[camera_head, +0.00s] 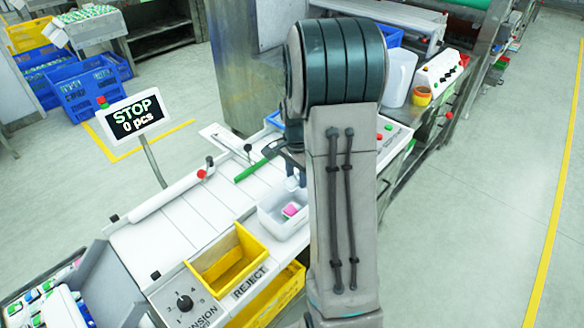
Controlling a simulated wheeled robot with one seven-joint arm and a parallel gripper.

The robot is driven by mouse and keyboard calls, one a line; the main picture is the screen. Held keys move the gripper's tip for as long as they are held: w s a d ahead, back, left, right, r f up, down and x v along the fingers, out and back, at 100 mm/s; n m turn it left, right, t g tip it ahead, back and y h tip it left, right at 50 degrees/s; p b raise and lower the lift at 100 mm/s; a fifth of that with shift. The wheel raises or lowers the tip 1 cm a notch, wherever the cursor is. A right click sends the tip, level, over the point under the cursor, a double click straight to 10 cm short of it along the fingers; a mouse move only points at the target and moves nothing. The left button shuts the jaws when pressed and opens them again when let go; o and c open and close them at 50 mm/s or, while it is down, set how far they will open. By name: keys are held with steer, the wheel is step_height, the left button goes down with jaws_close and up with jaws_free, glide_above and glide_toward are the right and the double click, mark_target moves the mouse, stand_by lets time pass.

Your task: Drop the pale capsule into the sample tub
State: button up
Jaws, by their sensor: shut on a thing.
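The pale capsule cannot be made out in this view. A small white tub (266,217), which looks like the sample tub, stands at the right end of the white worktop. A pink piece (291,210) lies in it. My gripper (274,150) is mostly hidden behind my arm; only dark parts show, above and behind the tub. It is shut on a green bar (252,170) that sticks out to the lower left. The bar's far end and the exact grip are hidden.
A yellow bin (229,259) marked REJECT stands in front of the tub. A sign reading STOP, 0 pcs (135,115) rises behind the worktop (150,240). A tension dial (184,302) is at front left. A white jug (399,78) stands at the right.

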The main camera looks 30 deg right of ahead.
steer(key=shift+f+b, duration=1.8)
steer(key=shift+f, duration=1.05)
steer(key=shift+s, duration=0.1)
steer(key=o, duration=1)
steer(key=shift+a, duration=0.1)
steer(key=shift+r, duration=0.15)
step_height(320, 180, up, 14)
steer(key=shift+f+b, duration=0.2)
steer(key=shift+b, duration=0.6)
